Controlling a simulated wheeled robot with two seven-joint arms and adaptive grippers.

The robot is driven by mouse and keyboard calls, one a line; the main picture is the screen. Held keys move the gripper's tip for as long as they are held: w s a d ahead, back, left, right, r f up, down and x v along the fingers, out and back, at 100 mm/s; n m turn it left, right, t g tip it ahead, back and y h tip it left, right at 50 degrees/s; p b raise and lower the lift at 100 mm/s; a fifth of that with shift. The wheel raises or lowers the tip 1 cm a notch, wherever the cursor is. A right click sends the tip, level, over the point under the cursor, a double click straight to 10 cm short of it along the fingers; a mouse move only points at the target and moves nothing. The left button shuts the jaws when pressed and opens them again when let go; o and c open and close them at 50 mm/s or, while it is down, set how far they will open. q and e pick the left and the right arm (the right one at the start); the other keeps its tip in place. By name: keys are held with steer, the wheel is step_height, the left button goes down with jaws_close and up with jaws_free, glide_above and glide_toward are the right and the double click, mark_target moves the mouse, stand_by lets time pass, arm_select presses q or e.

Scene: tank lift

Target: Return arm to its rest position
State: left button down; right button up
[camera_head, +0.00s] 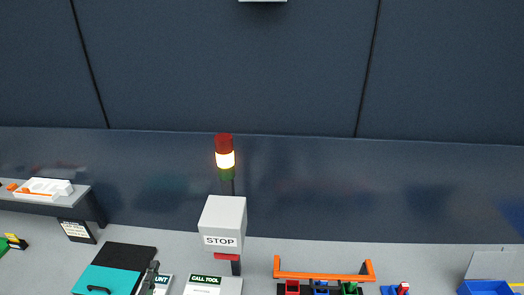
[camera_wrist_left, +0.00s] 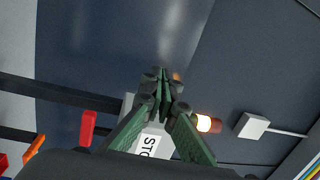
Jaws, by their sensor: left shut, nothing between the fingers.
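My right gripper is in neither view.
A signal tower (camera_head: 225,160) with a lit middle lamp rises behind the STOP box. The teal case (camera_head: 104,281), a CALL TOOL panel (camera_head: 207,285), an orange bar (camera_head: 322,276) and a blue bin (camera_head: 487,288) line the bottom. A grey shelf (camera_head: 40,207) is at left. Dark wall panels stand behind.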

arm_select(q)
steer(key=s+a+f+n+g+y, duration=0.25)
steer(key=s+a+n+y, duration=0.3)
steer(key=a+n, duration=0.35)
steer(key=s+a+f+n+g+y, duration=0.1)
steer(key=s+a+f+n+g, duration=0.2)
steer(key=s+f+n+g, duration=0.45)
steer(key=s+d+f+g+h, duration=0.55)
steer(key=s+d+f, duration=0.55)
steer(key=s+f, duration=0.3)
step_height(320, 180, down, 41)
steer(key=s+d+g+h+b, duration=0.1)
steer(key=d+g+b, duration=0.1)
steer(key=b, duration=1)
steer(key=s+f+b, duration=0.5)
steer(key=s+f, duration=0.5)
steer(key=f, duration=0.5)
steer(key=s+f+b, duration=0.5)
steer(key=s+f, duration=0.5)
steer(key=f, duration=0.4)
steer(key=shift+s+d+f+m+g, duration=0.15)
steer(key=shift+s+f+m+g, duration=0.1)
steer(key=shift+f+m+g, duration=0.2)
